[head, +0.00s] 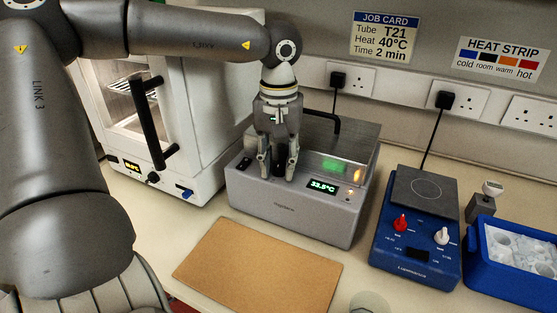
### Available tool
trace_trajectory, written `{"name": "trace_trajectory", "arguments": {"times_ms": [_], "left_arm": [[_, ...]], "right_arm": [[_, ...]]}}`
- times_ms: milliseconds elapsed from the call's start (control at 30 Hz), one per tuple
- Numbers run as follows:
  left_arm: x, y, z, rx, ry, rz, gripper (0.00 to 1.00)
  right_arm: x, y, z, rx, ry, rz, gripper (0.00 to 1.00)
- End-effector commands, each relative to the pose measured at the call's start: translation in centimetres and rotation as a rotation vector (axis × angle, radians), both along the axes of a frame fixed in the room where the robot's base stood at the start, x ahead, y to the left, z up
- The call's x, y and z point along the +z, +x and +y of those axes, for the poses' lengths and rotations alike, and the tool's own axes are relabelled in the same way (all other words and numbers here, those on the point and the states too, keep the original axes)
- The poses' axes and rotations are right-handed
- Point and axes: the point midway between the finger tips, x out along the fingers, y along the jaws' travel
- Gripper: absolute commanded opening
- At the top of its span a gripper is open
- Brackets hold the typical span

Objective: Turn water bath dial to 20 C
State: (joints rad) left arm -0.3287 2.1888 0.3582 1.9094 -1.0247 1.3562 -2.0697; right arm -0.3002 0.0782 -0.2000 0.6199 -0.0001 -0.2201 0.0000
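The water bath (290,210) is a grey box with a clear-walled tank behind its sloping front panel. Its green display (322,185) reads about 33.5 °C. My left gripper (279,176) points down at the panel, left of the display. Its two fingers are apart, with a dark shape between them that may be the dial. The fingers hide most of that spot, so I cannot tell whether they touch the dial or how it is set. My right gripper is not in view.
A white oven (196,130) with a black handle stands left of the bath. A blue hotplate (413,235) with red and white knobs and a blue ice tray (500,278) stand to the right. A brown mat (257,265) lies in front. A job card (384,36) hangs behind.

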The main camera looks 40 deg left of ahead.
Motion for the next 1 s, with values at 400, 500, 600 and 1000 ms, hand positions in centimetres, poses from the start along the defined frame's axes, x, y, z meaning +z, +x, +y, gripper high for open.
{"name": "trace_trajectory", "arguments": {"times_ms": [400,500,600,1000], "left_arm": [[-0.1,0.1,0.0,0.081,0.002,-0.001,0.0],[-0.1,0.1,0.0,0.167,0.002,-0.002,0.0],[0.0,0.1,0.0,0.235,0.002,-0.002,0.0],[0.1,0.1,0.0,0.277,0.002,-0.002,0.25]], "right_arm": [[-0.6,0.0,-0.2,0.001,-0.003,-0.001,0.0],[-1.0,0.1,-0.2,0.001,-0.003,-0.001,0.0],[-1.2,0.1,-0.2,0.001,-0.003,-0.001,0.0],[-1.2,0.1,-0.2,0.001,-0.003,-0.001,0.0]]}}
